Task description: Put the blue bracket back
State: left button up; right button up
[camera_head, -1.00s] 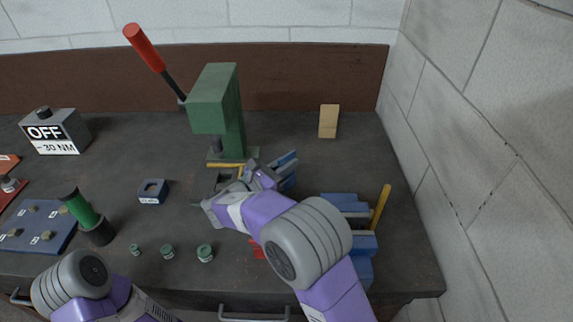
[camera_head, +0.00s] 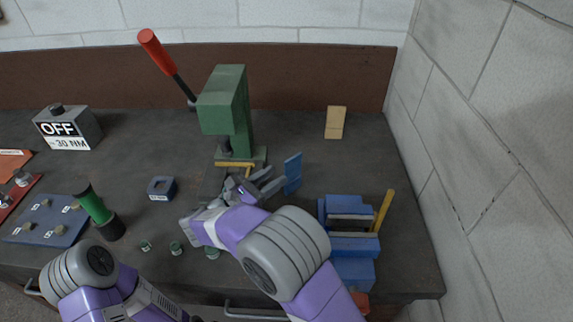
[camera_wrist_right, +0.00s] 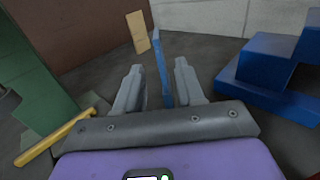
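The blue bracket (camera_head: 292,174) stands upright on the bench, right of the green press. My right gripper (camera_head: 274,181) is just left of it in the head view, with its fingers apart. In the right wrist view the bracket (camera_wrist_right: 162,68) shows as a thin upright blue plate in the gap between the two open fingers (camera_wrist_right: 158,85), nearer the right one. I cannot tell whether it is inside the fingers or just beyond their tips; neither finger is clearly pressed on it. My left arm shows at the lower left, but its gripper is out of view.
The green press (camera_head: 226,110) with a red-handled lever stands behind my right gripper. A blue stepped fixture (camera_head: 352,245) with a yellow bar (camera_head: 384,210) is at the right. A wooden block (camera_head: 335,122) stands at the back. A small blue block (camera_head: 161,188) and green pieces lie left.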

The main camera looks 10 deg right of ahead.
aim_at(293, 157)
jog(key=v, duration=0.4)
jog(key=shift+s+a+p, duration=0.15)
jog(key=shift+a+p, duration=0.05)
jog(key=shift+p, duration=0.2)
jog(key=b+x, duration=0.3)
jog(key=x, duration=0.9)
jog(key=shift+f+b, duration=0.2)
jog(key=shift+b, duration=0.1)
jog(key=shift+r+p, duration=1)
jog(key=shift+r, duration=1.4)
jog(key=shift+f, duration=0.1)
